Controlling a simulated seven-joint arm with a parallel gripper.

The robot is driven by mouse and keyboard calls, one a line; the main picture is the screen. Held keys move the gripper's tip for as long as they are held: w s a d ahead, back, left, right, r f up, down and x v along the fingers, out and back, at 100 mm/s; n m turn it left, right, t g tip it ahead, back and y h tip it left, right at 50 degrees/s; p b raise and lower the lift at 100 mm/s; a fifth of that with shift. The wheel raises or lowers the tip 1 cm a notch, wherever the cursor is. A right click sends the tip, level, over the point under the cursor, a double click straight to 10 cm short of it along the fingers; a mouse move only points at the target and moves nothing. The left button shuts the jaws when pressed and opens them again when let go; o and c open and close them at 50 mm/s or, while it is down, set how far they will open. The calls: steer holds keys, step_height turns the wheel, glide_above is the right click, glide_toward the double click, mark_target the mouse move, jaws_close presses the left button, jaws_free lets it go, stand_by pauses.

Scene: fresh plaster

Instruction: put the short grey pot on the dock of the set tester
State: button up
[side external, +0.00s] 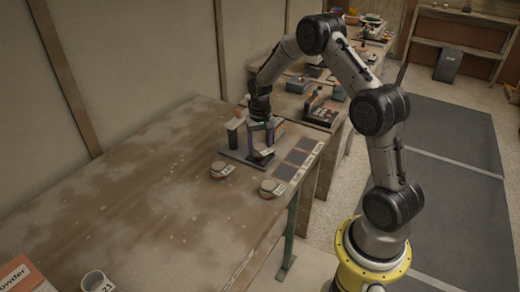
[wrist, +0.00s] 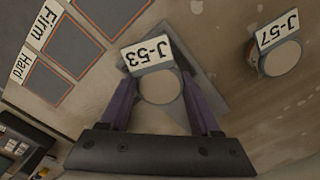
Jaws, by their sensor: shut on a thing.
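My gripper (side external: 262,138) is shut on a short round pot (side external: 263,153) with a grey rim and a white tag. In the wrist view the purple fingers (wrist: 160,84) stand on either side of this pot (wrist: 160,88), and its tag reads J-53. The set tester (side external: 233,155) is a grey base plate with an upright post, at the far part of the bench. The held pot is over the plate, which shows behind it in the wrist view (wrist: 212,98). I cannot tell whether the pot touches it.
A similar pot tagged J-57 (wrist: 280,57) stands beside the plate. In the side view two pots (side external: 221,170) (side external: 272,189) stand on the bench. Dark squares (side external: 285,172) with labels, including Firm and Hard, line the right edge. The bench's near middle is clear.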

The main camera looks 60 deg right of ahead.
mark_target(260, 146)
steer(key=shift+f, duration=0.3)
steer(key=shift+f, duration=0.15)
steer(key=o, duration=1.4)
steer(key=shift+o, duration=0.2)
steer(key=s+a+r+n+t, duration=0.1)
steer(key=s+a+r, duration=0.15)
steer(key=r, duration=0.75)
steer(key=s+a+r+n, duration=0.1)
steer(key=a+r, duration=0.2)
steer(key=r, duration=0.6)
steer(key=s+a+r+n+t, duration=0.2)
steer(key=s+a, duration=0.5)
steer(key=s, duration=0.4)
steer(key=s+a+r+n+t, duration=0.2)
steer(key=s+a+n, duration=0.3)
steer(key=s, duration=0.6)
steer(key=shift+a+r+t, duration=0.3)
steer(key=shift+a+r, duration=0.35)
steer(key=shift+a, duration=0.55)
